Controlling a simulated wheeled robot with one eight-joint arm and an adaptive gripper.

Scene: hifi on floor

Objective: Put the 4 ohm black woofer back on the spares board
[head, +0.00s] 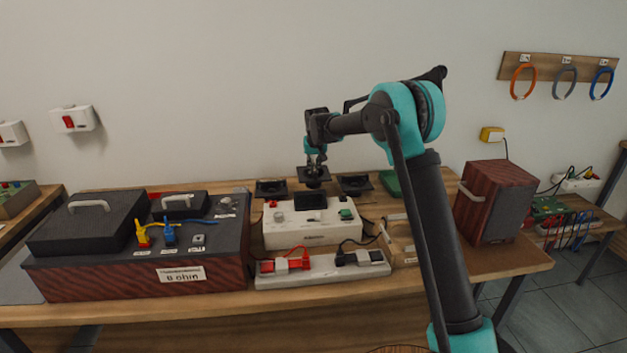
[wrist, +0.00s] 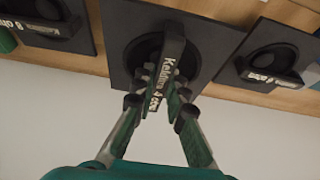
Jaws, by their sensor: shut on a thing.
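My gripper (head: 315,158) is shut on the upright handle of a black woofer (head: 314,176) with a square plate. In the wrist view the gripper (wrist: 165,88) pinches that handle, and the woofer (wrist: 122,48) carries a label that reads 4 ohm. Two similar black woofers flank it, one on the left (head: 271,188) and one on the right (head: 355,185). Wood shows beneath them in the wrist view (wrist: 295,12), likely the spares board. In the head view I cannot tell whether the held woofer touches the wood or hovers over it.
A white tester box (head: 285,232) stands just in front of the woofers. A connector strip (head: 325,270) lies before it. A dark red speaker box (head: 497,203) stands at right, a green item (head: 389,182) behind my arm.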

